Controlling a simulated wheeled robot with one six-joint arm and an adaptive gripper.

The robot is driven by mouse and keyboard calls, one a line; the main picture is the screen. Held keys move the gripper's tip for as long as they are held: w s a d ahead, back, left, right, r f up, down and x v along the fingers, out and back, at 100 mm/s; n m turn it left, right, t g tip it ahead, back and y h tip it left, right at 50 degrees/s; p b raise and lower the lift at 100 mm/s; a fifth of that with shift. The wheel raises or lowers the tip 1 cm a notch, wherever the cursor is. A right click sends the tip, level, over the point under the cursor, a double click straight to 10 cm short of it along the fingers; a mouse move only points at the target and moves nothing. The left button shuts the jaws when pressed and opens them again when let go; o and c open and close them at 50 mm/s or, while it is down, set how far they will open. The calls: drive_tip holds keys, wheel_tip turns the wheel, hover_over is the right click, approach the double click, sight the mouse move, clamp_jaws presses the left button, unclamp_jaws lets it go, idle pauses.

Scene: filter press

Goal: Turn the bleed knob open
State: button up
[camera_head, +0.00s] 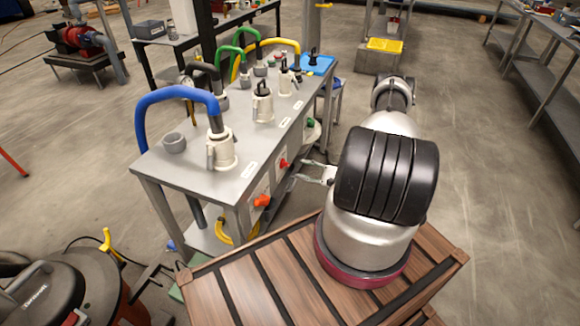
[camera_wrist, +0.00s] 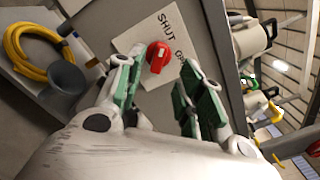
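The bleed knob is a red knob (camera_wrist: 158,57) on a white plate (camera_wrist: 160,88) marked SHUT and OPEN in the wrist view. In the head view a red knob (camera_head: 283,163) shows on the bench's right side, in front of my gripper. My gripper (camera_wrist: 157,72) is open and empty, with green-padded fingers on either side of the knob in the picture. The knob appears just beyond the fingertips; I see no clear contact. In the head view the thin fingers (camera_head: 304,170) point left at the bench side. The exact angle of the knob's pointer is hard to tell.
An orange knob (camera_head: 262,201) sits nearer on the same bench side. The grey bench (camera_head: 190,165) carries several pale valve bodies and coloured hoses. A coiled yellow hose (camera_wrist: 30,55) and a dark funnel-like part (camera_wrist: 67,85) show left in the wrist view. Open floor lies right.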

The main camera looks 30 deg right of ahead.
sight(289, 165)
drive_tip(key=x, duration=0.6)
drive_tip(key=shift+w+a, duration=0.2)
drive_tip(key=shift+c, duration=0.5)
clamp_jaws()
